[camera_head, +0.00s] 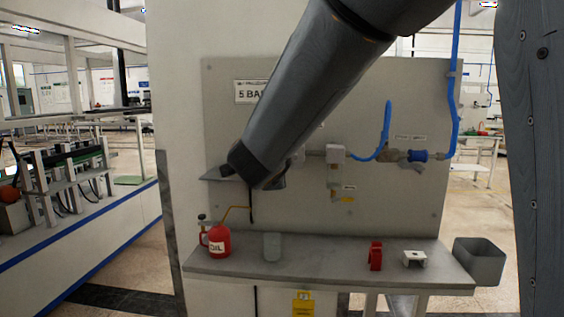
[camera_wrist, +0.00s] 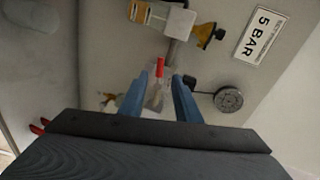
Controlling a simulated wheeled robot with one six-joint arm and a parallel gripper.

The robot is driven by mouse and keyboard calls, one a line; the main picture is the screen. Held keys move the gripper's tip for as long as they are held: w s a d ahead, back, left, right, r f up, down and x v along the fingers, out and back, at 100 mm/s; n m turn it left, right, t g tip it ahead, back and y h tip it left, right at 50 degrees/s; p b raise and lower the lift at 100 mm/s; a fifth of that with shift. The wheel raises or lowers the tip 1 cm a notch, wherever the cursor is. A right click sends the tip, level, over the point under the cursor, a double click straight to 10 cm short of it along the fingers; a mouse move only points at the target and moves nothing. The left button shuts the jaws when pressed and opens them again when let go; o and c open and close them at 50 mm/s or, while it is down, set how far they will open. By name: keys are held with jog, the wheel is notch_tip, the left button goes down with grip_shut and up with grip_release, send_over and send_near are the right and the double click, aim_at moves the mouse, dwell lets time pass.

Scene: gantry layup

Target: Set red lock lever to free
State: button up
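A small red lever (camera_wrist: 160,67) shows in the wrist view, standing out from the pipe line on the panel. It lies between and slightly beyond the fingertips of my gripper (camera_wrist: 158,80). The two blue fingers are spread, with a visible gap on each side of the lever; I see no contact. A pale metal part shows between the fingers below the red piece. In the head view my arm covers this part of the panel, so the lever is hidden there. I cannot read the lever's setting.
A gauge (camera_wrist: 229,99), a yellow-black knob (camera_wrist: 207,35) and a "5 BAR" sign (camera_wrist: 262,35) are close by. Blue hose (camera_head: 386,130) runs at the panel's right. The bench (camera_head: 330,268) holds a red oil can (camera_head: 217,242) and a red block (camera_head: 375,256). A grey bin (camera_head: 480,262) is at right.

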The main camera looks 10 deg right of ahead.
jog(key=shift+v, duration=1.35)
jog(key=s+a+f+n+g+y, duration=0.1)
jog(key=s+f+n+g+y, duration=0.25)
jog(key=f+n, duration=0.4)
jog(key=s+f+n+g+y, duration=0.25)
jog(key=s+f+n, duration=0.2)
jog(key=f, duration=0.65)
jog(key=s+d+f+n+g, duration=0.3)
jog(key=s+f, duration=0.3)
jog(key=s, duration=0.4)
jog(key=s+d+f+n+g, duration=0.4)
jog(key=s+f+n, duration=0.1)
jog(key=s, duration=0.5)
jog(key=shift+f+g+h, duration=0.4)
jog(key=shift+f, duration=0.1)
